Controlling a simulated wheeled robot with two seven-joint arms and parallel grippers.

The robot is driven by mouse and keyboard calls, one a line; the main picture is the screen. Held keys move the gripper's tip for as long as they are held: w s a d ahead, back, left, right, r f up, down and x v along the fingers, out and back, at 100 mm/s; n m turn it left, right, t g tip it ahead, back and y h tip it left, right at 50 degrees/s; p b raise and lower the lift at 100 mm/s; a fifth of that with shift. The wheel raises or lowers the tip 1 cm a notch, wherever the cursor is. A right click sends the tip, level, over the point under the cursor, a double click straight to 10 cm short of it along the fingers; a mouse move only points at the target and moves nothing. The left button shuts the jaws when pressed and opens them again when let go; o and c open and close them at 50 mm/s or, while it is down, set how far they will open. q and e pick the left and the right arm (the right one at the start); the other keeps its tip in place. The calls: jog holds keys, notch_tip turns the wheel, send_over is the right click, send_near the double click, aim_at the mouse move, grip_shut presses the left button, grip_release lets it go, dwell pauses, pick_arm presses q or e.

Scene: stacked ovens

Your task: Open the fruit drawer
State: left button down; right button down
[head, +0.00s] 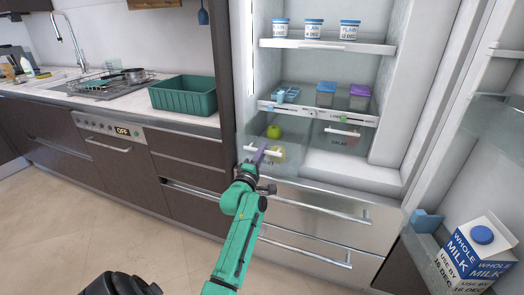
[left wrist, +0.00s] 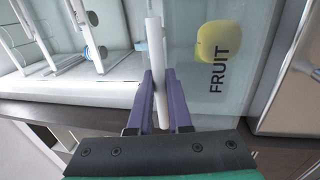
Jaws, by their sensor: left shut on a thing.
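The fruit drawer (head: 290,168) is a clear bin low at the left inside the open fridge. Its front also shows in the left wrist view (left wrist: 205,110), with the word FRUIT on it. A green apple (head: 274,131) and a yellow fruit (head: 279,153) show in or through it. Its front stands further out toward me than the salad drawer. My left gripper (head: 259,154) has its purple fingers shut on the drawer's white handle (left wrist: 156,55); in the left wrist view the bar passes between the fingertips (left wrist: 162,78). My right gripper is not seen.
The salad drawer (head: 338,141) sits to the right of the fruit drawer. Steel drawers (head: 320,225) lie below. The open fridge door at right holds a milk carton (head: 478,255). A green crate (head: 184,96) stands on the counter at left.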

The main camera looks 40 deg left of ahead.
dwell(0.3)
pick_arm(q)
jog(key=c, duration=1.1)
grip_release()
jog(key=shift+s, duration=0.1)
jog(key=v, duration=1.4)
jog(key=shift+s+d+f, duration=0.1)
jog(key=shift+s+f, duration=0.05)
